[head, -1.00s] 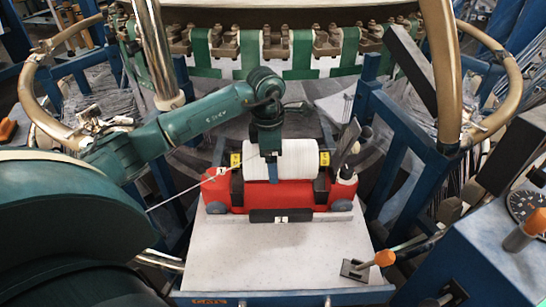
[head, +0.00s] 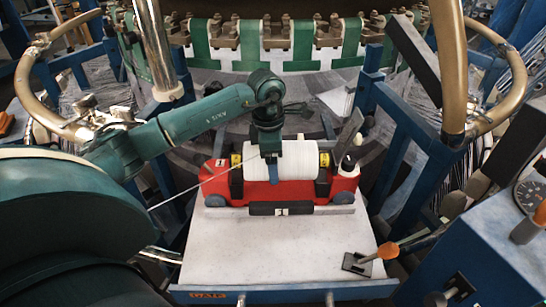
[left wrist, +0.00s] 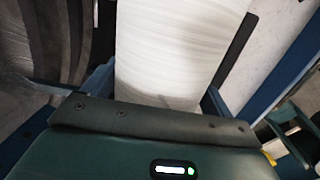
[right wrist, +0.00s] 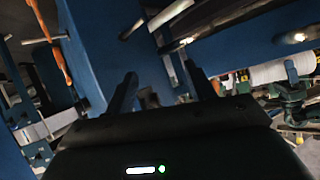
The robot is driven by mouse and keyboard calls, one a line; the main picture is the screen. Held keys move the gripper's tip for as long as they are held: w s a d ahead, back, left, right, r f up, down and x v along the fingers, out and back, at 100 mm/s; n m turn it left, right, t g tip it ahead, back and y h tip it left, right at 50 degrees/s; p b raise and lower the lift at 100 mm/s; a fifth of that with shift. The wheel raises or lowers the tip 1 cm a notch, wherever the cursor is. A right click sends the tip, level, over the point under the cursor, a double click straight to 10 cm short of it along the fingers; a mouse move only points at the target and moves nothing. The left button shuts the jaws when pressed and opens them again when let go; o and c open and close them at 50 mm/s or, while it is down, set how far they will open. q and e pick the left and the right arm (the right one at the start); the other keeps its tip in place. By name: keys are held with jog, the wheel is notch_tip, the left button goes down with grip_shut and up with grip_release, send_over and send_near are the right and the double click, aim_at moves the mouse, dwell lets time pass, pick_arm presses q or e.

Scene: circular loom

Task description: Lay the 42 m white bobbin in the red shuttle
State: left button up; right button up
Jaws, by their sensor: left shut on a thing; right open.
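In the left wrist view the bobbin (left wrist: 172,50) fills the space between the fingers (left wrist: 160,95). My right gripper (right wrist: 160,85) is open and empty in the right wrist view, well away from the shuttle. The bobbin also shows there at the far right (right wrist: 280,70).
The shuttle stands at the back of a pale table (head: 275,255). Blue frame bars (head: 400,150) and a control box (head: 480,250) stand right. The loom ring with green straps (head: 300,45) is behind.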

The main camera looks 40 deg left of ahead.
pick_arm(q)
jog(key=shift+f+b, duration=1.15)
jog(key=shift+f, duration=0.35)
pick_arm(e)
jog(key=shift+f, duration=1.2)
pick_arm(q)
jog(key=shift+f+b, duration=0.75)
jog(key=shift+f, duration=0.25)
pick_arm(e)
jog(key=shift+f, duration=0.8)
pick_arm(q)
jog(key=o, duration=1.4)
jog(key=shift+o, duration=0.6)
jog(key=shift+f, duration=0.15)
jog(key=shift+r, duration=0.65)
jog(key=r, duration=0.8)
jog(key=s+r+p, duration=0.1)
jog(key=r, duration=0.3)
jog(key=shift+a, duration=0.3)
pick_arm(e)
notch_tip(320, 180, up, 6)
jog(key=d+t, duration=0.1)
jog(key=shift+s+d+r+t, duration=0.15)
jog(key=shift+s+d+t, duration=0.05)
jog(key=shift+s+t, duration=0.15)
pick_arm(q)
jog(key=shift+w, duration=0.1)
